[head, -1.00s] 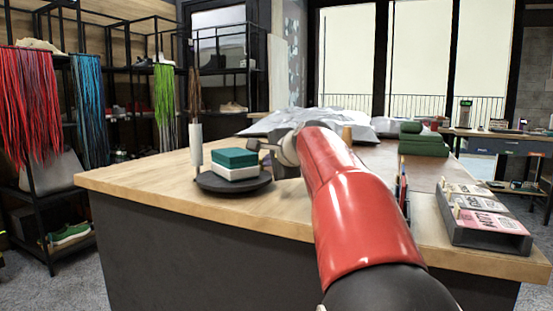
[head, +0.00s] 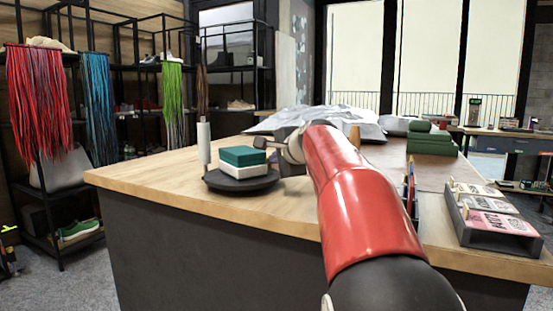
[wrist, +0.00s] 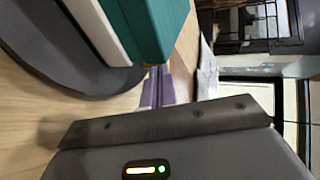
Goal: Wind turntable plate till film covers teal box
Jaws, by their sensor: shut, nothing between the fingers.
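The teal box (head: 243,155) shows bare teal on the sides in view, with a white layer (head: 240,171) under it. Both sit on the round dark turntable plate (head: 240,187) near the table's left end. A white upright roll (head: 204,143) stands at the plate's left; I cannot tell whether it is the film. My gripper (head: 262,147) is at the box's right side, shut and empty. In the wrist view its fingertips (wrist: 156,88) are close to the plate's rim (wrist: 75,88) and the teal box (wrist: 148,25); contact is unclear.
Crumpled grey sheeting (head: 315,121) lies behind my gripper. Folded green cloths (head: 430,142) and a dark rack of cards (head: 490,222) are on the right. The wooden tabletop (head: 160,184) is clear left of the plate.

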